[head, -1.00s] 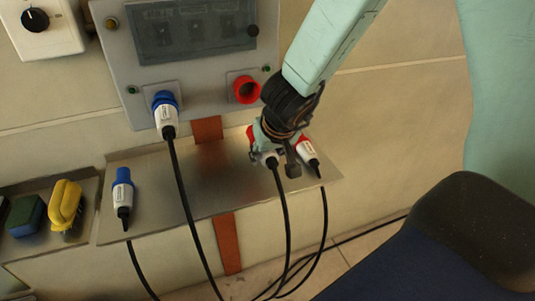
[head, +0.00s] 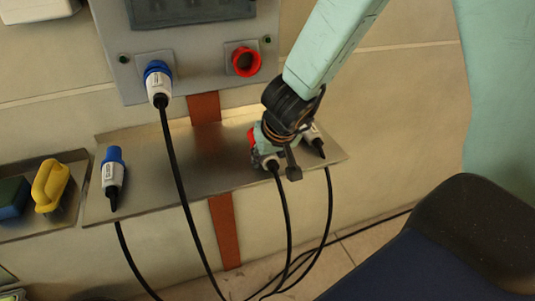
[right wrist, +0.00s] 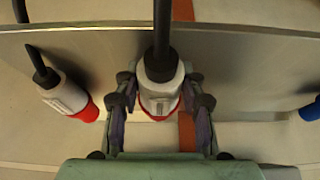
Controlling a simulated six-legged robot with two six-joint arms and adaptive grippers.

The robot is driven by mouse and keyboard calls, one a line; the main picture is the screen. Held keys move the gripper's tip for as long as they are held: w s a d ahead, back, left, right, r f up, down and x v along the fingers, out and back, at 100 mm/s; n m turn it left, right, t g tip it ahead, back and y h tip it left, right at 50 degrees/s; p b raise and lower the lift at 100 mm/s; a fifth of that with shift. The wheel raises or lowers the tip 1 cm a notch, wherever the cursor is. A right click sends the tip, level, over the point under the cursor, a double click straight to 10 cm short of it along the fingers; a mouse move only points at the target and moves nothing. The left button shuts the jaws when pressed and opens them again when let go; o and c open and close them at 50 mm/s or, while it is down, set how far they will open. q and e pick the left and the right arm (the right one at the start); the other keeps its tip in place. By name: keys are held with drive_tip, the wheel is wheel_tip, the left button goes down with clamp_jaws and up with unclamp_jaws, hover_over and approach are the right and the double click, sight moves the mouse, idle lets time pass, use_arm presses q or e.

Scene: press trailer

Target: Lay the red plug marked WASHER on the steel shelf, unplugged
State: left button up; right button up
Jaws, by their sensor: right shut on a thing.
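My right gripper (head: 265,152) is shut on a white plug with a red collar (head: 252,136). In the right wrist view, the fingers (right wrist: 160,105) close on both sides of this plug (right wrist: 157,92), and its black cable runs up. The held plug is over the steel shelf (head: 190,170); I cannot tell whether it touches. A second red-and-white plug (head: 314,138) is on the shelf just right of the gripper, partly hidden; it also shows in the right wrist view (right wrist: 65,97). I cannot read WASHER on either plug. My left gripper is out of view.
The red socket (head: 244,60) on the grey panel (head: 202,55) is empty. A blue plug (head: 159,88) sits in the panel's other socket. Another blue plug (head: 112,172) lies at the shelf's left. A yellow-handled item (head: 50,185) is further left. Black cables hang below the shelf.

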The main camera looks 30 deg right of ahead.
drive_tip(key=shift+w+f, duration=0.1)
drive_tip(key=shift+f, duration=0.1)
drive_tip(key=o, duration=1.4)
drive_tip(key=shift+c, duration=0.2)
drive_tip(key=shift+r, duration=0.15)
drive_tip(key=shift+v, duration=3.65)
drive_tip(key=shift+a, duration=0.1)
